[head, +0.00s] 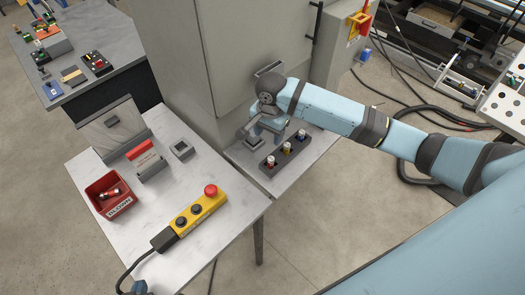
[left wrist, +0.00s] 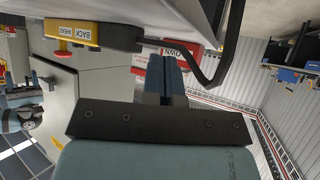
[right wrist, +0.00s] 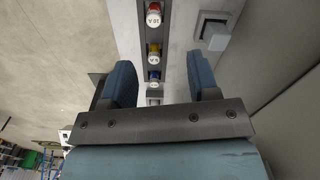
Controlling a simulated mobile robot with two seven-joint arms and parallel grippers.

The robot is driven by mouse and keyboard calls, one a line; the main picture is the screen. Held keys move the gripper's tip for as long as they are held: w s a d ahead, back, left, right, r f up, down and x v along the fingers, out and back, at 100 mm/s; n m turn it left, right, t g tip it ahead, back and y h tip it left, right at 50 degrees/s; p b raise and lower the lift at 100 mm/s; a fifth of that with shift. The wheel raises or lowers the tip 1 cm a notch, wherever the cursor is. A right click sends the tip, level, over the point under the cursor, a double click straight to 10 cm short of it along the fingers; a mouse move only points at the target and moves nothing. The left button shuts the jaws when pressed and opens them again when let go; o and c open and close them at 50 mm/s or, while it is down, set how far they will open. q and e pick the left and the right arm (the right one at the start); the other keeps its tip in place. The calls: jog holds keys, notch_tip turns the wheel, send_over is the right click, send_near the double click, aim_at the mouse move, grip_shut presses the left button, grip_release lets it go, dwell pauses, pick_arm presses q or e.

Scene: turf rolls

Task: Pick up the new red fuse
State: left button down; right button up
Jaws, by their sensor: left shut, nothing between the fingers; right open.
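The new red fuse (head: 271,161) stands upright in a dark rack (head: 277,166) on the small side table, at the end nearest the camera. A yellow fuse (head: 287,148) and a blue fuse (head: 301,135) stand in the same rack. In the right wrist view the red fuse (right wrist: 154,9) is at the top edge, beyond the yellow and blue ones. My right gripper (right wrist: 162,78) is open and empty, with its fingers either side of the row's blue end in that view. My left gripper (left wrist: 166,72) is shut and empty; only its tip (head: 140,287) shows in the head view.
A red BLOWN bin (head: 88,190) holding a fuse stands on the left table (head: 225,208). A yellow pendant (head: 201,211) with a red button and cable lies there too. A grey cabinet (head: 215,60) rises behind; a small grey block (right wrist: 214,35) sits beside the rack.

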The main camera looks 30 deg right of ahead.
pick_arm(q)
jog(key=shift+s, duration=0.2)
jog(key=shift+s+d+f, duration=0.25)
jog(key=shift+s, duration=0.4)
pick_arm(e)
send_over(271, 159)
jog(key=f, duration=0.7)
jog(key=shift+w+a+f, duration=0.1)
jog(key=shift+w+a, duration=0.05)
jog(key=shift+w, duration=0.05)
pick_arm(q)
jog(key=shift+w+r, duration=0.35)
jog(key=shift+w, duration=0.05)
pick_arm(e)
jog(key=shift+s+d+f, duration=0.1)
jog(key=shift+f, duration=1.4)
jog(key=shift+d+f, duration=0.1)
jog(key=shift+f, duration=1.4)
pick_arm(q)
jog(key=shift+s+f, duration=0.1)
pick_arm(e)
jog(key=shift+c, duration=0.5)
pick_arm(q)
jog(key=shift+s+f, duration=0.15)
pick_arm(e)
jog(key=c, duration=0.9)
